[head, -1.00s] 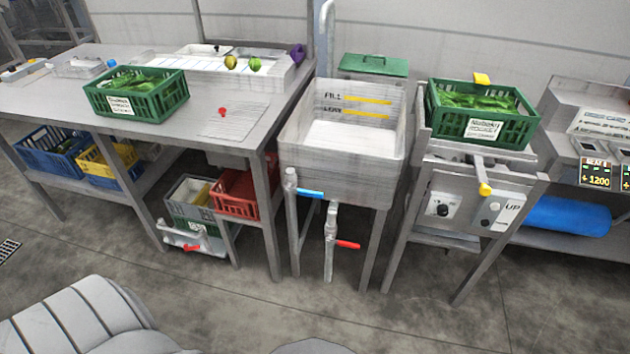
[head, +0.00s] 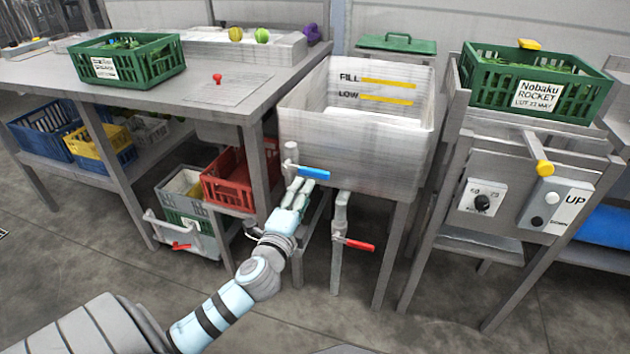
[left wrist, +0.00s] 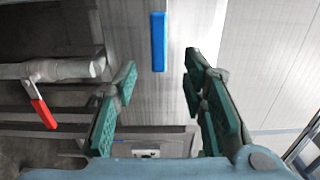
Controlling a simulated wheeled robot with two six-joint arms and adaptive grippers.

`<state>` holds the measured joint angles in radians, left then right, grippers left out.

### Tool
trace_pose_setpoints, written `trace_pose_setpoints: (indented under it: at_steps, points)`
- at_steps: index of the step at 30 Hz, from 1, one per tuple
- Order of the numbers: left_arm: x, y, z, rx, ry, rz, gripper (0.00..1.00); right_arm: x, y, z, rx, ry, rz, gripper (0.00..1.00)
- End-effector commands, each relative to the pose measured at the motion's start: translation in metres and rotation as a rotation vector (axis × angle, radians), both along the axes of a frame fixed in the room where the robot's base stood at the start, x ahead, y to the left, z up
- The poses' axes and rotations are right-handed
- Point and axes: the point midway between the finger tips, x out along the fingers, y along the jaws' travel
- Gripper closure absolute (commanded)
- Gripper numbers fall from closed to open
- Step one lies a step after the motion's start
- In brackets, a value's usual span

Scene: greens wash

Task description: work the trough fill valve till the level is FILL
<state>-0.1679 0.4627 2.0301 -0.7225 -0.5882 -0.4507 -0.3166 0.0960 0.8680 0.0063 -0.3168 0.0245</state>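The trough (head: 350,150) is a whitish tub on legs, with yellow FILL (head: 388,83) and LOW (head: 386,99) marks inside its back wall. Its pale inside shows below LOW; I cannot make out a water surface. The blue-handled valve (head: 309,172) is at its front left corner, its lever pointing right. My left gripper (head: 301,184) is just below and in front of the blue lever. In the left wrist view, its green-padded fingers (left wrist: 160,78) are open and empty, with the blue lever (left wrist: 158,42) ahead of the gap, apart from them. My right gripper is not in view.
A red-handled valve (head: 354,243) hangs under the trough, right of my left gripper; its red lever (left wrist: 43,113) also shows in the left wrist view. A worktable (head: 205,97) stands left, a stand with control boxes (head: 484,197) right. Floor in front is open.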

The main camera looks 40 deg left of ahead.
Motion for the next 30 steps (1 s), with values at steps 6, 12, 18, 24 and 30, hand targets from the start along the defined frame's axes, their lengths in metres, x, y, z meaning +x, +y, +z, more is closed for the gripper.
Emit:
trace_pose_setpoints:
  at_steps: [6, 12, 18, 24, 30]
  points:
    - [0.058, 0.02, -0.002, -0.003, -0.002, 0.001, 0.62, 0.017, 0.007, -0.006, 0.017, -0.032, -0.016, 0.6]
    - [0.086, 0.03, -0.002, -0.004, 0.001, -0.001, 0.62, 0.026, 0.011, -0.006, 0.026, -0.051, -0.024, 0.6]
    - [0.091, 0.031, -0.001, -0.003, 0.001, -0.001, 0.62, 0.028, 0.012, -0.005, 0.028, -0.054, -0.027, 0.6]
    - [0.09, 0.031, -0.001, -0.004, 0.001, -0.001, 0.76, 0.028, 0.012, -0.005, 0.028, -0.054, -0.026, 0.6]
    - [0.09, 0.031, -0.001, -0.005, 0.002, -0.001, 1.0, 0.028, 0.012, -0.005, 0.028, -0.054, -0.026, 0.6]
